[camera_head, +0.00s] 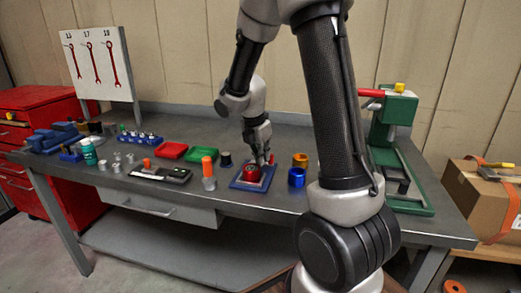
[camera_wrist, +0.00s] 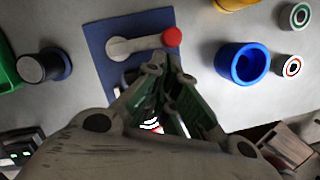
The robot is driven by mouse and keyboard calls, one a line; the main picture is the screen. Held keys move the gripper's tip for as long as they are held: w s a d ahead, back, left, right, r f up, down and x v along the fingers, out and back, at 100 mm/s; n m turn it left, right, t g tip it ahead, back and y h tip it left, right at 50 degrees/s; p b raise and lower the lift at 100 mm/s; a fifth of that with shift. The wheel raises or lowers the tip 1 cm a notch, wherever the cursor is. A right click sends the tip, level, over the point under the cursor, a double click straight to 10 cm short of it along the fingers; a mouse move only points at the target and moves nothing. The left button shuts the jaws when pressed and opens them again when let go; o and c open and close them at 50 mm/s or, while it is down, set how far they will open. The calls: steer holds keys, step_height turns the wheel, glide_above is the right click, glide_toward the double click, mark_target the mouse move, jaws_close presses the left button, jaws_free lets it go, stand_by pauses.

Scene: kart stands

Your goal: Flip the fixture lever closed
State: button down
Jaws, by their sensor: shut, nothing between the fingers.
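The fixture has a blue base plate (camera_head: 240,185) near the front edge of the workbench, with a red round part on it. In the wrist view its blue plate (camera_wrist: 103,42) carries a pale grey lever (camera_wrist: 138,44) with a red knob (camera_wrist: 172,37). The lever points right across the plate, the knob near its right edge. My gripper (camera_head: 265,161) is shut and empty over the fixture. In the wrist view its fingertips (camera_wrist: 164,66) are just below the lever and knob in the picture; I cannot tell whether they touch. My fingers and wrist hide the rest of the fixture.
A blue ring (camera_wrist: 243,64) stands right of the fixture, with an orange-gold ring (camera_head: 300,160) behind it. A dark spool (camera_head: 225,160) and an orange-topped cylinder (camera_head: 207,168) stand left. A green press (camera_head: 392,130) is at the right. Red and green trays (camera_head: 201,155) lie farther left.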

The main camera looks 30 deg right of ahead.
mark_target(268, 164)
steer(key=shift+d+f+n, duration=0.1)
steer(key=shift+d+n, duration=0.35)
steer(key=shift+n, duration=0.25)
stand_by(0.5)
steer(key=shift+w+d+n+t, duration=0.1)
steer(key=shift+d+n+t, duration=0.3)
steer(key=shift+n, duration=0.4)
steer(key=n, duration=0.1)
steer(key=w+d+n, duration=0.1)
steer(key=n, duration=0.1)
steer(key=shift+d+t+y, duration=0.3)
steer(key=shift+y, duration=0.1)
steer(key=shift+w+d, duration=0.85)
steer(key=shift+w, duration=0.15)
steer(key=shift+w+d, duration=0.1)
steer(key=shift+w, duration=0.05)
steer(key=v, duration=1.2)
